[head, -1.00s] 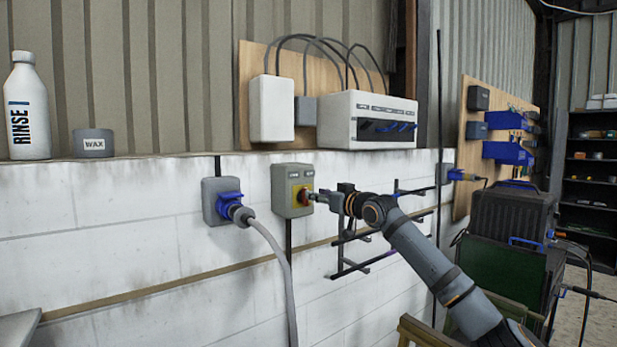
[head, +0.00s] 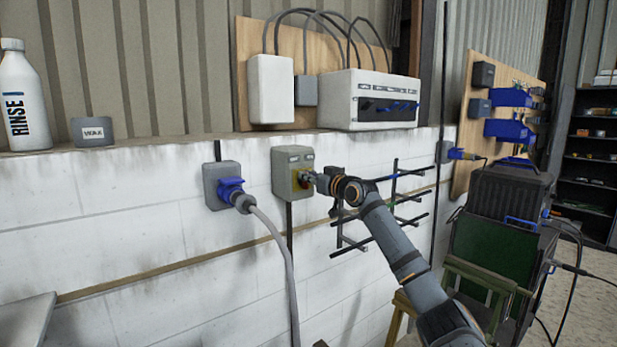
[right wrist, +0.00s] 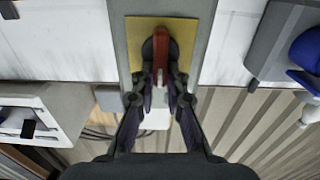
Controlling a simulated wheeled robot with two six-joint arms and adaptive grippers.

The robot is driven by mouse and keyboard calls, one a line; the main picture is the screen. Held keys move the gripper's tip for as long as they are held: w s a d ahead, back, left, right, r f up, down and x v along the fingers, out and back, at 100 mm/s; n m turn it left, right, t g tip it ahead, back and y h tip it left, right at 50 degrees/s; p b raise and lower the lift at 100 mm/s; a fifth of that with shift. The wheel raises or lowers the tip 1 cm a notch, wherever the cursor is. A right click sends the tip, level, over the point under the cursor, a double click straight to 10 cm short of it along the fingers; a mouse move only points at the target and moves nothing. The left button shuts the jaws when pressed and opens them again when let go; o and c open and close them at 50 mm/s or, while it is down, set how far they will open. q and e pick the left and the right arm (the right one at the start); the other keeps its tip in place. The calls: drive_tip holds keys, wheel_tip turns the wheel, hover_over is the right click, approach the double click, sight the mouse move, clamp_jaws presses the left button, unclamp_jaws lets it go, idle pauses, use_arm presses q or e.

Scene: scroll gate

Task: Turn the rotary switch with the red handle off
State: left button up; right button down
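The rotary switch is a grey box (head: 292,156) on the white block wall, with a yellow plate and a red handle (head: 303,176). In the right wrist view the red handle (right wrist: 160,48) lies along the length of the box, in front of the yellow plate (right wrist: 190,38). My right gripper (head: 315,178) reaches the switch from the right. In the right wrist view its fingers (right wrist: 163,80) close in on both sides of the handle's near end and look shut on it. The fingertips partly hide the dial. My left gripper is not in view.
A grey socket with a blue plug (head: 230,189) and hanging cable is just left of the switch. A black wall rack (head: 385,205) stands close behind my right arm. A white box with cables (head: 368,99) sits above on the ledge.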

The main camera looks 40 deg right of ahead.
idle(0.4)
drive_tip(key=shift+a+f+n+p, duration=0.1)
drive_tip(key=shift+a+n+p, duration=0.15)
drive_tip(key=shift+n, duration=1)
drive_tip(key=shift+a+f+n+p, duration=0.1)
drive_tip(key=shift+a+n+p, duration=0.1)
drive_tip(key=shift+n, duration=1.1)
drive_tip(key=shift+a+n+p, duration=0.15)
drive_tip(key=shift+n+p, duration=0.1)
drive_tip(key=shift+n, duration=1)
drive_tip(key=c, duration=1.4)
unclamp_jaws()
